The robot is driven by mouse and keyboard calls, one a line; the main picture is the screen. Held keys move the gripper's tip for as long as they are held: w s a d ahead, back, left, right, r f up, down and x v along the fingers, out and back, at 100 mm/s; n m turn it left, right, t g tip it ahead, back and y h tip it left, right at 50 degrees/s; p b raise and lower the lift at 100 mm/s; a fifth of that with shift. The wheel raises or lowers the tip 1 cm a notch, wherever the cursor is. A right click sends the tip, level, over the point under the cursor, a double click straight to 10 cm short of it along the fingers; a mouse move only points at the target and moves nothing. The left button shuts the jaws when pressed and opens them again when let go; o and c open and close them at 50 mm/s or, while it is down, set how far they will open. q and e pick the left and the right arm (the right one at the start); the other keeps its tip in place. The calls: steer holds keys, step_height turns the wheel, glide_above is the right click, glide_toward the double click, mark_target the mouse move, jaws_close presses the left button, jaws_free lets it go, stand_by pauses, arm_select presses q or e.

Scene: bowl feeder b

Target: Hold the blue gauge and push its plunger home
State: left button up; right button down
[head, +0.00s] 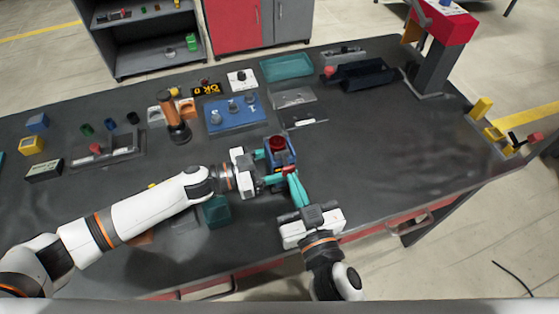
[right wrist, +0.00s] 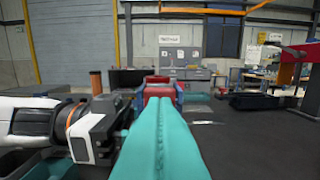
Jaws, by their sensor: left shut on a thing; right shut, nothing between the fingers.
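The blue gauge (head: 291,153) stands near the middle of the table, with a dark red round part on top. A smaller bright red part, which looks like its plunger (head: 289,169), faces my right gripper. My left gripper (head: 270,167) is shut on the gauge from the left. My right gripper (head: 292,174) is shut and empty, its teal fingertips at the red part; I cannot tell whether they touch. In the right wrist view the red part (right wrist: 157,80) is straight beyond the teal fingers, which hide much of the gauge.
A blue plate with grey knobs (head: 235,113) and an orange-and-dark upright tool (head: 175,118) stand behind my left gripper. A teal block (head: 216,212) is close to my left forearm. A red-topped stand (head: 436,55) is at the back right.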

steer(key=shift+w+a, duration=0.15)
steer(key=shift+w, duration=0.35)
steer(key=shift+s, duration=0.1)
steer(key=shift+v, duration=2.95)
arm_select(q)
steer(key=o, duration=1.5)
steer(key=v, duration=2)
steer(key=shift+s, duration=0.2)
arm_select(e)
steer(key=shift+r, duration=0.2)
